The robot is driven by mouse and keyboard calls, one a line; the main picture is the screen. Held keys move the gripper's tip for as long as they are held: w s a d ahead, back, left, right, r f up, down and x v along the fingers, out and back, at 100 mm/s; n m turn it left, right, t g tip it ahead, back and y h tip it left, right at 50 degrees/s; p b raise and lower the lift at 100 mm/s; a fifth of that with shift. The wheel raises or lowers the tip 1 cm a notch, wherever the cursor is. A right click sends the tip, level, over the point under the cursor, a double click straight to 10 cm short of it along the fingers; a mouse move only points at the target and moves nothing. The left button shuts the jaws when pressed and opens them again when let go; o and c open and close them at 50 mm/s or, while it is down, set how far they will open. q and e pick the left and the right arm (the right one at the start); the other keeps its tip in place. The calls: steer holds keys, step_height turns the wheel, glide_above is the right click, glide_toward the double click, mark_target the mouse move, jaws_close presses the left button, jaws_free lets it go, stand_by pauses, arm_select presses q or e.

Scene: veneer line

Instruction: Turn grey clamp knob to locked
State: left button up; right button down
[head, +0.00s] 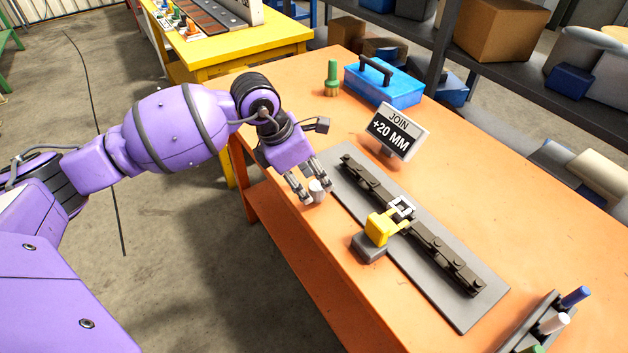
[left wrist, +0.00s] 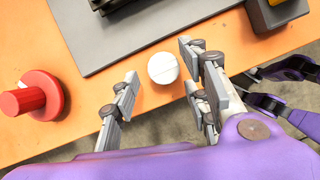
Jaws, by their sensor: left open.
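The grey clamp knob is a small pale, round cap (head: 317,190) near the left edge of the orange table. In the left wrist view the knob (left wrist: 163,68) shows a thin line across its top. My left gripper (head: 311,191) is open at the knob, with its fingers pointing down. In the left wrist view its fingertips (left wrist: 160,70) stand either side of the knob, with a gap on the left; contact on the right is unclear. No lock marking is readable.
A yellow clamp (head: 378,228) on a dark block stands beside the grey plate (head: 470,318) with black strips. A red knob (left wrist: 40,95) sits left of the grey knob in the wrist view. A "JOIN +20 MM" sign (head: 396,133) and blue toolbox (head: 385,82) stand behind.

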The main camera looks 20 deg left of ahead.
arm_select(q)
steer(key=shift+x, duration=1.1)
steer(key=shift+d, duration=0.1)
arm_select(e)
steer(key=shift+s+d, duration=0.15)
steer(key=shift+s, duration=0.15)
arm_select(q)
steer(key=shift+c, duration=0.2)
